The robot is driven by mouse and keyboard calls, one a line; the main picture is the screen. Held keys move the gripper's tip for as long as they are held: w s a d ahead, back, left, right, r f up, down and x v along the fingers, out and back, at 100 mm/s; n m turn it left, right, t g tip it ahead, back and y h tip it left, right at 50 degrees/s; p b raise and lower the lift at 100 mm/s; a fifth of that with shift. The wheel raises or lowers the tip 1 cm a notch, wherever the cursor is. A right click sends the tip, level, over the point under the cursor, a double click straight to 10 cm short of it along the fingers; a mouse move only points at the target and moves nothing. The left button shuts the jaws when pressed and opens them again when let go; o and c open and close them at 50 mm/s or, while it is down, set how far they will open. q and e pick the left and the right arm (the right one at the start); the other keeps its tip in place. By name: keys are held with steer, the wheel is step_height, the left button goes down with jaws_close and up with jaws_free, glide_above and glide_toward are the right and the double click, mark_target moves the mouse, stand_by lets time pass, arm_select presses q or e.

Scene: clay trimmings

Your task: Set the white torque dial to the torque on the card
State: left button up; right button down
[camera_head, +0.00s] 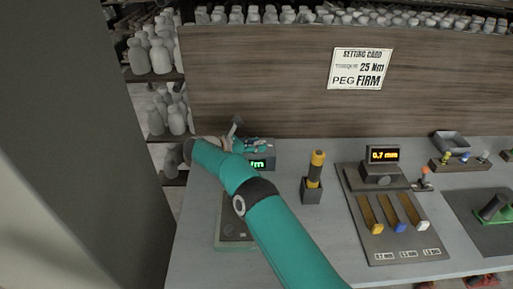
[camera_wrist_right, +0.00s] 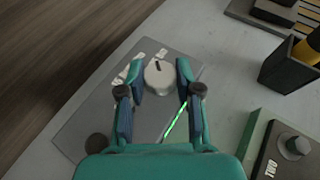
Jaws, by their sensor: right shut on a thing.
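The white torque dial (camera_wrist_right: 158,80) sits on a grey panel in the right wrist view, with a dark mark near its top edge. My right gripper (camera_wrist_right: 159,76) is shut on the dial, one finger on each side. In the head view my right gripper (camera_head: 243,145) is over the torque unit, and my teal arm hides the dial. The unit's green display (camera_head: 258,164) is partly covered; only "m" and part of a letter show. The setting card (camera_head: 359,69) reads torque 25 Nm and peg FIRM. My left gripper is not in view.
A yellow and black tool (camera_head: 316,168) stands in a dark holder (camera_head: 312,192) right of my arm. A panel with coloured sliders (camera_head: 395,224) has a 0.7 mm display (camera_head: 384,155). Another grey-green box (camera_head: 236,236) lies partly under my arm. A wooden board (camera_head: 250,80) backs the table.

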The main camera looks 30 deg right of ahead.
steer(key=shift+r, duration=0.15)
steer(key=c, duration=0.8)
jaws_free()
steer(key=shift+o, duration=0.2)
steer(key=v, duration=1.2)
steer(key=shift+w, duration=0.1)
